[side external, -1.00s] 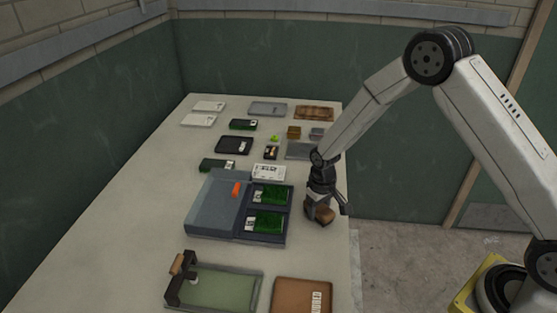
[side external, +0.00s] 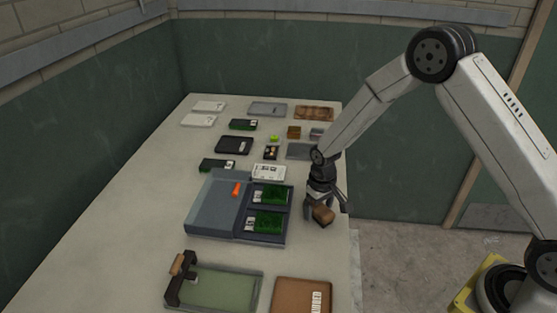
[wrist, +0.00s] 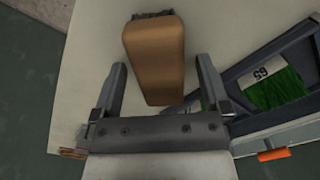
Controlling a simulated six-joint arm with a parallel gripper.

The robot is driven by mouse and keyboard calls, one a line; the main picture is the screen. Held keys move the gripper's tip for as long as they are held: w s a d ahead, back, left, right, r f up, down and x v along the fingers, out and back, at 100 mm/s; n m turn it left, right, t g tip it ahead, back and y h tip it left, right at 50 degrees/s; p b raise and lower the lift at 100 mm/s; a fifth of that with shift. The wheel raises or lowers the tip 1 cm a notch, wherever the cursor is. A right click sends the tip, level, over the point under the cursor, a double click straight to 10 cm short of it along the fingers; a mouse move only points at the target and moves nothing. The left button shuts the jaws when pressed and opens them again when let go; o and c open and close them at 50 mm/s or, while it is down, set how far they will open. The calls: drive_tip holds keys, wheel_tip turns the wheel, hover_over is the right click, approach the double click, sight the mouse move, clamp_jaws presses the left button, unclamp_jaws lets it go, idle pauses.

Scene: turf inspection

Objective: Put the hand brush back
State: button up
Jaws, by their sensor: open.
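The hand brush (side external: 323,215) has a tan wooden body and stands near the right edge of the table, beside the blue-grey case. In the wrist view the brush (wrist: 155,55) shows from above, with dark bristles just visible at its far end. My gripper (side external: 326,202) is low over the brush. In the wrist view my gripper (wrist: 163,66) is open, with one finger on each side of the brush and visible gaps between. Whether the brush touches the table is hard to tell.
The blue-grey case (side external: 213,213) holds green turf samples and an orange piece (side external: 236,189). A green tray with a clamp (side external: 225,287) and a brown clipboard-like case (side external: 302,296) are in front. Several boxes and trays fill the back. The table's left side is clear.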

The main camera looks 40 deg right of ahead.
sight(320, 208)
wheel_tip(320, 208, up, 11)
drive_tip(key=shift+r, duration=0.2)
idle(0.4)
drive_tip(key=shift+s, duration=0.1)
idle(0.5)
drive_tip(key=s+d+r+t, duration=0.1)
drive_tip(key=s+r+t, duration=0.1)
drive_tip(key=s, duration=1.4)
drive_tip(key=shift+s+r+t, duration=0.3)
drive_tip(key=shift+s+r, duration=0.1)
drive_tip(key=shift+r, duration=0.1)
